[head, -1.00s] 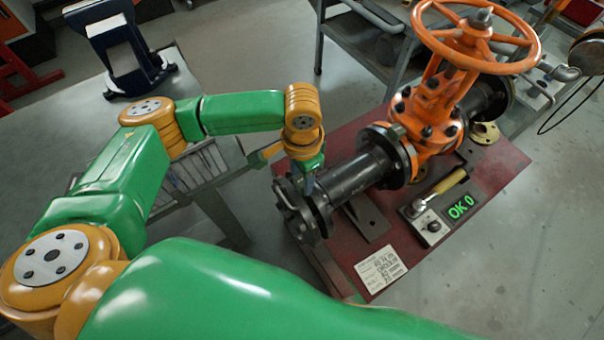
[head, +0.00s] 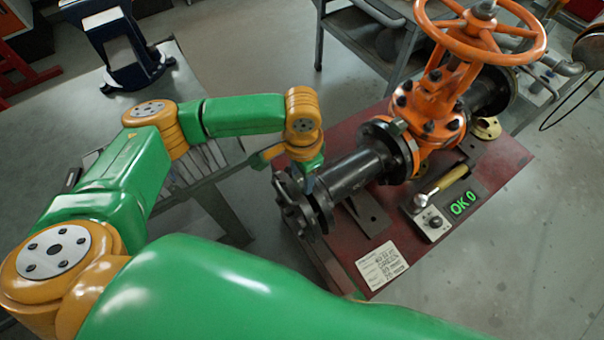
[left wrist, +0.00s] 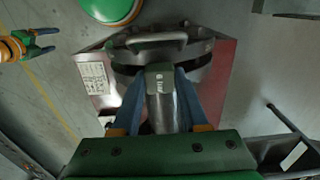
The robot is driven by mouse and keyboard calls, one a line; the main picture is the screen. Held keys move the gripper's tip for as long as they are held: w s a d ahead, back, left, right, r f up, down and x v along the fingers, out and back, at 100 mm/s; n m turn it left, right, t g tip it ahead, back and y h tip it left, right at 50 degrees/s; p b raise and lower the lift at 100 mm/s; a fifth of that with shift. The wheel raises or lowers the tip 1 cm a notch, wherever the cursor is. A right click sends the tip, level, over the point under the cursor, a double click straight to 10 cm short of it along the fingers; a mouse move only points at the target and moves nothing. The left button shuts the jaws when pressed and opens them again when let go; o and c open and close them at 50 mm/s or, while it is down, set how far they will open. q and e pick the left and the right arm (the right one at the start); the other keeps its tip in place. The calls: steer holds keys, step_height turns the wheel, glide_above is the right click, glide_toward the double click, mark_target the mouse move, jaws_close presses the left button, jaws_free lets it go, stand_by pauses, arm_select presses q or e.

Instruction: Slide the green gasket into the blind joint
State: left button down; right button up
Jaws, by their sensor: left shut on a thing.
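The blind joint is at the near end of the black pipe (head: 355,170). There a dark blind flange (head: 292,212) faces the pipe's end flange; the blind flange (left wrist: 160,48) with its bar handle also shows in the left wrist view. My left gripper (head: 308,182) is over this joint, pointing down. In the left wrist view its blue fingers (left wrist: 160,72) are shut on the gasket's greenish tab (left wrist: 160,82), which carries a small label. The gasket's ring is hidden, so its depth between the flanges cannot be told. My right gripper (left wrist: 42,42) shows at the left wrist view's left edge, fingers apart and empty.
An orange gate valve (head: 430,105) with a handwheel (head: 480,30) stands on the red bench (head: 490,165). A grey cart stands behind.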

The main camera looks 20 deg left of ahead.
arm_select(q)
steer(key=shift+f, duration=0.25)
steer(key=shift+c, duration=1.7)
jaws_free()
step_height(320, 180, up, 7)
steer(key=shift+r+b, duration=0.1)
steer(key=shift+b, duration=0.25)
